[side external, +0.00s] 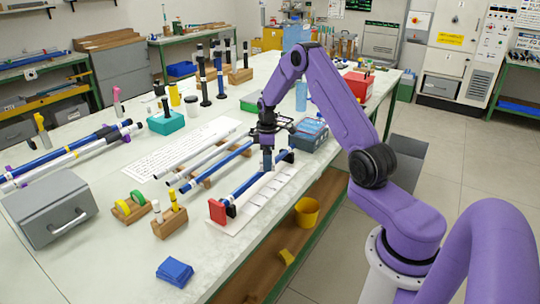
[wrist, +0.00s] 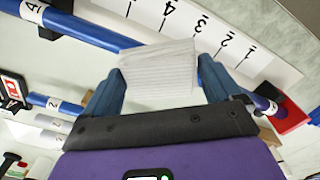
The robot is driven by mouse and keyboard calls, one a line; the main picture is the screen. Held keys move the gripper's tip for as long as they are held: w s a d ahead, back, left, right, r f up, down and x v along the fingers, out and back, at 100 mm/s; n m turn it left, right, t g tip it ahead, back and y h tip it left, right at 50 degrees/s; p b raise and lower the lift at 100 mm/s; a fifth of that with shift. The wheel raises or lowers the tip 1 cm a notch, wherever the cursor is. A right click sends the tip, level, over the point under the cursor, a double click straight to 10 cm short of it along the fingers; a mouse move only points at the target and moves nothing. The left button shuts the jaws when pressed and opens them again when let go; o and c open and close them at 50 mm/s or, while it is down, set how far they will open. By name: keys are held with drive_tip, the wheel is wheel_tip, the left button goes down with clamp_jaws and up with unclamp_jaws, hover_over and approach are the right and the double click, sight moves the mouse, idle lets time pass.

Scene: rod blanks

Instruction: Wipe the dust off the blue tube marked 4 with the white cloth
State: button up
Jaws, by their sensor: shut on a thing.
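My gripper (wrist: 160,85) is shut on the white cloth (wrist: 158,68), a folded ribbed pad between its two blue fingers. In the side view my gripper (side external: 267,160) is over the blue tube (side external: 245,184), toward its far end; the cloth is hard to make out there. The tube lies between a red end block (side external: 217,211) and a dark far block (side external: 288,156). In the wrist view the tube (wrist: 88,34) passes behind the cloth, with a white band at upper left bearing what looks like a 4. I cannot tell whether cloth and tube touch, and no dust is discernible.
A numbered scale strip (wrist: 240,45) lies beside the tube. Another blue tube (side external: 214,168) and a white tube (side external: 190,155) lie left of it on wooden supports. A blue-grey bin (side external: 309,137) stands just beyond my gripper. Blue folded cloths (side external: 174,271) lie at the front.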

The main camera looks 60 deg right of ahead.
sight(249, 180)
drive_tip(key=shift+a, duration=5.45)
drive_tip(key=shift+d, duration=7.15)
drive_tip(key=shift+a, duration=7.1)
drive_tip(key=shift+a+r, duration=0.1)
drive_tip(key=shift+r, duration=0.05)
wheel_tip(249, 180, up, 8)
